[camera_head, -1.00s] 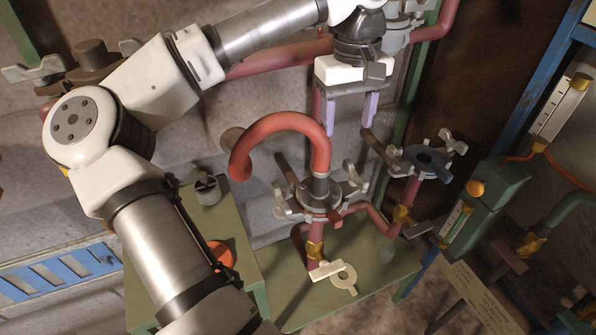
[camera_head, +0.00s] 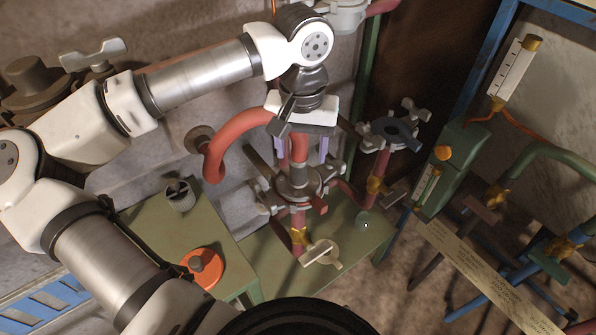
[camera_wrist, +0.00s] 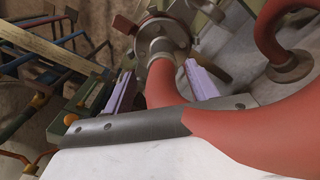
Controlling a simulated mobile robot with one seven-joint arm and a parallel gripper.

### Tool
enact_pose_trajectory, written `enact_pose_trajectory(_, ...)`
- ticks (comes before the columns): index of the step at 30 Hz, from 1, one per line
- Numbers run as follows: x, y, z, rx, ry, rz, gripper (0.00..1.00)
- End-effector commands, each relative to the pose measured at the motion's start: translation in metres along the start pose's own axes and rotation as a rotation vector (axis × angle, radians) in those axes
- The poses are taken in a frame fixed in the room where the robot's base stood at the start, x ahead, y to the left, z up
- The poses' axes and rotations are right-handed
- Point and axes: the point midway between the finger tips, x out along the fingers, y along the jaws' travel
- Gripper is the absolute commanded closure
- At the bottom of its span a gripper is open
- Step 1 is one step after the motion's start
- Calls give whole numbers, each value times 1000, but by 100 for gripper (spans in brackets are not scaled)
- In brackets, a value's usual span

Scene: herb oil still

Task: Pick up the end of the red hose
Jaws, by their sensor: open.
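The red hose (camera_head: 238,122) arches from a round fitting on the wall to a metal collar (camera_head: 298,183) with wing clamps, on an upright red pipe. In the wrist view the hose (camera_wrist: 245,130) crosses close in front of the camera; its far end meets a grey flange (camera_wrist: 290,66), and its near end sits at the collar (camera_wrist: 162,40). My gripper (camera_head: 304,155) is above the collar with its lilac fingers pointing down. They stand apart, one on each side of the hose end, in the wrist view too (camera_wrist: 160,78). Contact with the hose cannot be told.
A green table (camera_head: 230,215) at lower left carries a dark-grey knob (camera_head: 179,194) and an orange round part (camera_head: 203,267). A second clamped pipe (camera_head: 392,135) stands close right of the collar. A green box and gauges (camera_head: 513,72) are further right.

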Motion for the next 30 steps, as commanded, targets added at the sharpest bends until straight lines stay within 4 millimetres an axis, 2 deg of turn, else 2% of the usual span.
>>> enact_pose_trajectory(5, 10, -1, 1, 0, -1, 1, 42)
enact_pose_trajectory(15, 55, -4, 6, 1, -2, 1, 42)
enact_pose_trajectory(23, 59, -4, 5, 0, 0, 0, 42)
enact_pose_trajectory(30, 59, -4, 5, 0, 0, 0, 72)
